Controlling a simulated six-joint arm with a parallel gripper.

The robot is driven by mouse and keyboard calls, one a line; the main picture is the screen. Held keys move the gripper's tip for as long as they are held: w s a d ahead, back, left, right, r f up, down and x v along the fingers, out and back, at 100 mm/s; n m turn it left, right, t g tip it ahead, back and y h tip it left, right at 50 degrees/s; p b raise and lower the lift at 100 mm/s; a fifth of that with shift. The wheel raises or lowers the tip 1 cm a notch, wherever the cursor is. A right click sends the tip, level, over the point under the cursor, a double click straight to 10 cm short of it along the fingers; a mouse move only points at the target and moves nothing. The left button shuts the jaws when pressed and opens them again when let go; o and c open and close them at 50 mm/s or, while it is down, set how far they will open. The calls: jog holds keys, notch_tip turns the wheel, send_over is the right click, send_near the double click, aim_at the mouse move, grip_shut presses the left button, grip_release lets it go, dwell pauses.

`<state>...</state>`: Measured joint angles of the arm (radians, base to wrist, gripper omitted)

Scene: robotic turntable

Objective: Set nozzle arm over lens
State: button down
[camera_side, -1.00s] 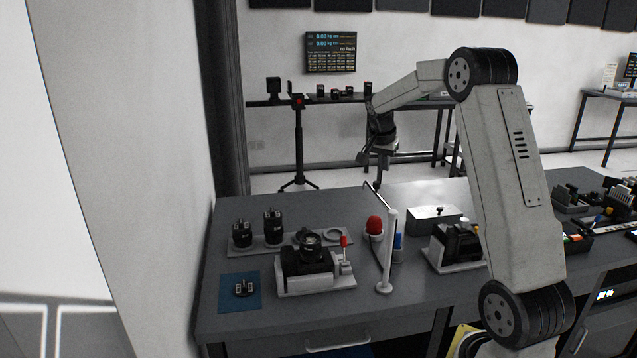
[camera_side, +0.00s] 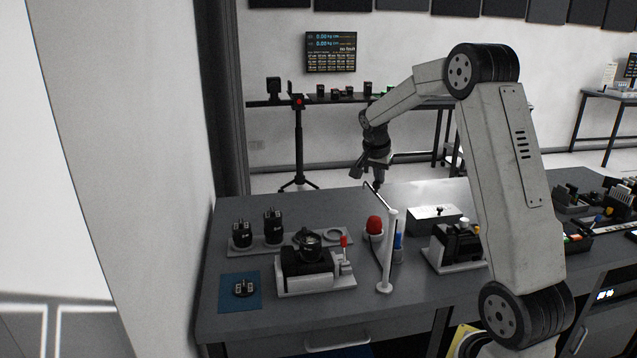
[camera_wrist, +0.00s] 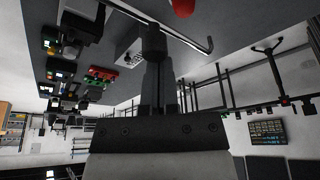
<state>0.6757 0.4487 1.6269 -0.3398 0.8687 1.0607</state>
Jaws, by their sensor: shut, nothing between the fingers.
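The nozzle arm is a thin rod (camera_side: 378,196) on top of a white upright post (camera_side: 387,255), with a bent tip pointing toward the back left. In the wrist view the rod (camera_wrist: 185,37) crosses near my fingertips, its hooked end to the right. The lens (camera_side: 308,240) sits in a black-and-grey holder (camera_side: 316,283) to the left of the post; the rod is not over it. My gripper (camera_side: 378,187) is shut and empty, pointing down close by the rod; it also shows in the wrist view (camera_wrist: 153,42). I cannot tell whether it touches the rod.
A red dome (camera_side: 374,225) and a blue bottle (camera_side: 399,241) stand beside the post. A red-tipped lever (camera_side: 344,242) rises at the holder's right. Two black lenses stand on a tray (camera_side: 243,252) at left. A blue mat (camera_side: 228,293) lies in front.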

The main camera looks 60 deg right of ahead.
jog(key=shift+w+a+n, duration=0.45)
jog(key=shift+w+n, duration=0.05)
jog(key=shift+n, duration=0.1)
dwell(0.3)
jog(key=w+a+n+t+y, duration=0.2)
jog(key=w+a+n+t, duration=0.1)
jog(key=a+n, duration=0.6)
jog(key=shift+w+a+n, duration=0.15)
jog(key=shift+a+n, duration=0.25)
jog(key=shift+a, duration=0.05)
jog(key=shift+d, duration=0.15)
jog(key=shift+s+d, duration=0.4)
jog(key=shift+s, duration=0.2)
jog(key=shift+w, duration=0.1)
dwell(0.4)
